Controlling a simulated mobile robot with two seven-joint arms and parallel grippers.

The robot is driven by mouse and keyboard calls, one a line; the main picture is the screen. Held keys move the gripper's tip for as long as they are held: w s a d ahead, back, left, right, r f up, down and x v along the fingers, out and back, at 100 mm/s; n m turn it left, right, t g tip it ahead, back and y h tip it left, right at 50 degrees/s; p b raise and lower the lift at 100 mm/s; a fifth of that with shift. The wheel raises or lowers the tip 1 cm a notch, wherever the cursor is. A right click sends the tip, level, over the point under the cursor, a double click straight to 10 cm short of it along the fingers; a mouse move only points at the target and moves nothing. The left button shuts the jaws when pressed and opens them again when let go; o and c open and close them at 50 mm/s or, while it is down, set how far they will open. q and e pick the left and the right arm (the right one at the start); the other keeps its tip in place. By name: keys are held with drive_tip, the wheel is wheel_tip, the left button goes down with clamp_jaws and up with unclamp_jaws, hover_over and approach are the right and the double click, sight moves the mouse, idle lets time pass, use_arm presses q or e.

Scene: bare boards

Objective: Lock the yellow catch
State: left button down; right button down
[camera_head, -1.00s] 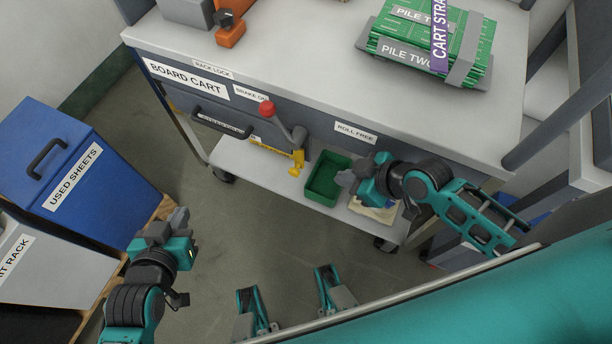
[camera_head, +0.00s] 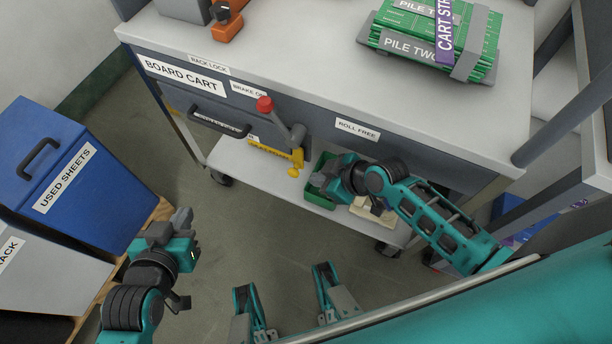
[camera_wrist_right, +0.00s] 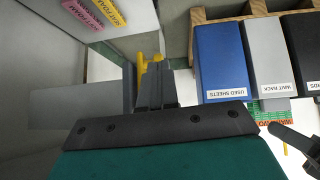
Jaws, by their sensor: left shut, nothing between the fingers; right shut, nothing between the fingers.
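The yellow catch (camera_head: 275,152) is under the front of the board cart (camera_head: 240,45), above the lower shelf, with a round yellow knob (camera_head: 293,172) at its right end. In the right wrist view the yellow part (camera_wrist_right: 143,62) shows just beyond my fingertips. My right gripper (camera_head: 319,182) is shut and empty, over the green bin and a little right of the knob, apart from it in the head view. It also shows in the right wrist view (camera_wrist_right: 155,72). My left gripper (camera_head: 184,219) is shut and empty, low at the left, away from the cart.
A red-knobbed lever (camera_head: 265,104) stands out above the catch, between the brake and roll labels. A drawer handle (camera_head: 218,122) is to its left. The green bin (camera_head: 319,199) sits on the lower shelf (camera_head: 232,158). A blue box (camera_head: 70,180) stands at the left.

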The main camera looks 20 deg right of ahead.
sight(295, 163)
drive_tip(key=w+a+f, duration=0.1)
drive_tip(key=w+a+f+b, duration=0.1)
drive_tip(key=w, duration=0.1)
drive_tip(key=shift+a+f, duration=0.1)
drive_tip(key=shift+a, duration=0.15)
